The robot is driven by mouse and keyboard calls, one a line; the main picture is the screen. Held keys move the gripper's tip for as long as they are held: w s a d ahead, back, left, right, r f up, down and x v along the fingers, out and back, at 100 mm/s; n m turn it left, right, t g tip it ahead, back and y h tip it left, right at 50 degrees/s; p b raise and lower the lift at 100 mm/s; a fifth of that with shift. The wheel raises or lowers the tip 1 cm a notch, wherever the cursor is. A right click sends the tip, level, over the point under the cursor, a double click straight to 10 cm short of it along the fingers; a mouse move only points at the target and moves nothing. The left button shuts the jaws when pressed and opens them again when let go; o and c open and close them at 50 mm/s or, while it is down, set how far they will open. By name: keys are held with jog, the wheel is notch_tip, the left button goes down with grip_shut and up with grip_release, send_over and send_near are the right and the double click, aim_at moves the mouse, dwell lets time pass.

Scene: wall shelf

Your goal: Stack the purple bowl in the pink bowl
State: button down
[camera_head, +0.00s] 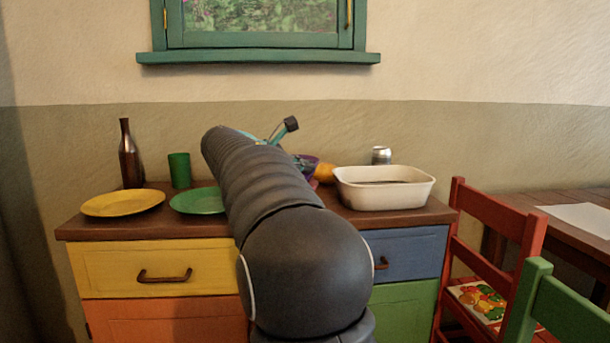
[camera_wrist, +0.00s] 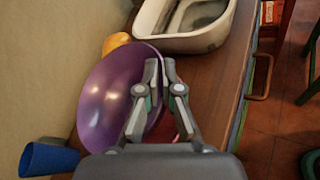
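The purple bowl (camera_wrist: 108,95) fills the left middle of the wrist view, tilted. In the head view only a part of it (camera_head: 307,160) shows behind my arm. My gripper (camera_wrist: 159,72) has its fingertips close together at the bowl's right rim, one finger inside and one outside, and seems shut on that rim. A reddish-pink patch (camera_wrist: 182,124), probably the pink bowl, shows beside and below my fingers. A small pink bit (camera_head: 314,183) also shows in the head view. The rest is hidden, so I cannot tell how the two bowls touch.
A white basin (camera_head: 385,203) stands right of the bowls, with a silver can (camera_head: 381,155) behind it. An orange-yellow object (camera_wrist: 116,42) is close to the purple bowl. A blue cup (camera_wrist: 48,158), yellow plate (camera_head: 122,203), green plate (camera_head: 197,201), green cup (camera_head: 180,170) and bottle (camera_head: 130,155) are around.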

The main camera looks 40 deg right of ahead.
jog(key=shift+f, duration=0.7)
jog(key=shift+f, duration=0.1)
jog(key=shift+f, duration=0.35)
jog(key=shift+f+b, duration=0.2)
jog(key=shift+b, duration=0.1)
jog(key=c, duration=1.3)
grip_release()
jog(key=shift+s, duration=0.1)
